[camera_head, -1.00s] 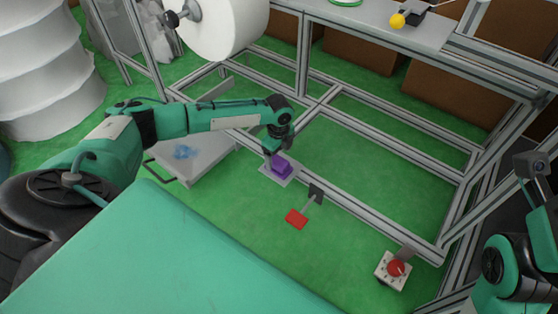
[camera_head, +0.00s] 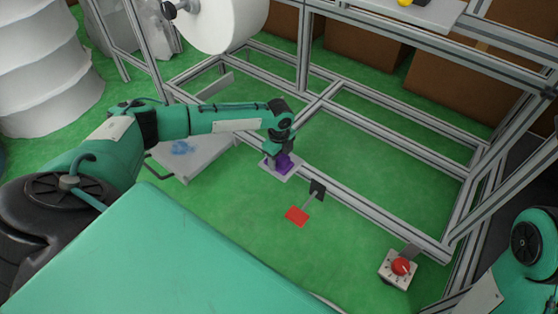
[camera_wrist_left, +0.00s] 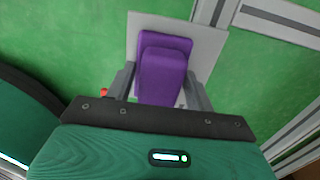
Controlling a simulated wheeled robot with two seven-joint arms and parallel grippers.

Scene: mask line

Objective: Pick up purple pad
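The purple pad (camera_head: 284,167) sits on a light grey plate (camera_head: 267,168) beside the frame's lower rail in the head view. In the left wrist view the pad (camera_wrist_left: 164,65) lies on the plate (camera_wrist_left: 208,45), with a raised purple block on top. My left gripper (camera_head: 278,157) is down at the pad and covers part of it in the head view. In the left wrist view its two fingers (camera_wrist_left: 160,80) are apart, one on each side of the pad's near end. Contact with the pad is hard to tell. My right gripper is out of view.
A red plate (camera_head: 297,216) on a bracket and a box with a red knob (camera_head: 401,267) stand along the rail to the right. A grey tray (camera_head: 205,160) lies to the left. Metal frame rails (camera_head: 385,215) run behind the pad. Green floor is open in front.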

